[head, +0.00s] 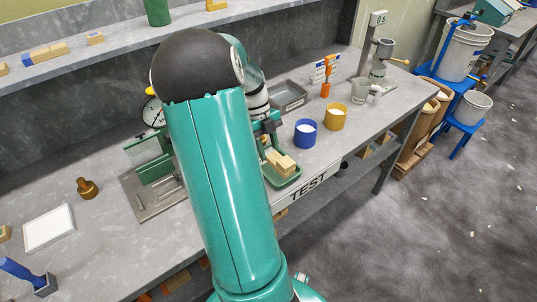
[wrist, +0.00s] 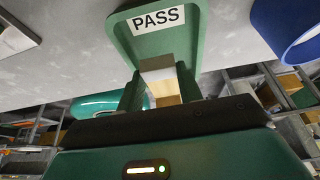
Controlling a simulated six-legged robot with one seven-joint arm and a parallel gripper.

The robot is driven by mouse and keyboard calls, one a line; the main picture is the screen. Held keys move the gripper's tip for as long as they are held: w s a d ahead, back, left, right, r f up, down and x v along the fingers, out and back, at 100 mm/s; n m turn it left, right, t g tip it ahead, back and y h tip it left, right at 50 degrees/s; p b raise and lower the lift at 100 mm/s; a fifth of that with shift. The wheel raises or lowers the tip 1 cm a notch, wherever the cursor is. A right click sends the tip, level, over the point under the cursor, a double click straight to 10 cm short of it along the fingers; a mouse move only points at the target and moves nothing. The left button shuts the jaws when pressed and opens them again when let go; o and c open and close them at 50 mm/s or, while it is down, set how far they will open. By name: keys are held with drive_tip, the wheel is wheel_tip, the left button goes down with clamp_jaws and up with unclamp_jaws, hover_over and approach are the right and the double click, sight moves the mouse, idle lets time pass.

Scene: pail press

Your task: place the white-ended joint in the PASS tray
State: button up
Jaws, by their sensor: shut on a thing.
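My gripper (wrist: 160,92) is shut on a pale wooden joint (wrist: 166,92) with a white end face, seen between the two green fingers in the wrist view. The green PASS tray (wrist: 122,32), with its white label, lies just beyond the fingertips there. In the head view the green tray (head: 291,184) stands near the bench's front edge, right of my arm, with pale wooden pieces (head: 284,163) in or over it. My arm hides most of the gripper in that view. I cannot tell whether the held joint touches the tray floor.
A blue cup (head: 305,133) and a yellow cup (head: 334,117) stand right of the tray. A grey tray (head: 288,97) lies behind. A metal fixture plate (head: 150,197), a brown knob-shaped piece (head: 87,188) and a white pad (head: 48,228) are on the left.

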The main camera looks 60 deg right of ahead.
sight(268, 155)
drive_tip(key=shift+w+d+f, duration=0.1)
drive_tip(key=shift+d+f, duration=0.35)
drive_tip(key=shift+f, duration=1.7)
drive_tip(key=shift+f, duration=0.1)
drive_tip(key=o, duration=1)
drive_tip(key=v, duration=1.2)
drive_tip(key=shift+d, duration=0.1)
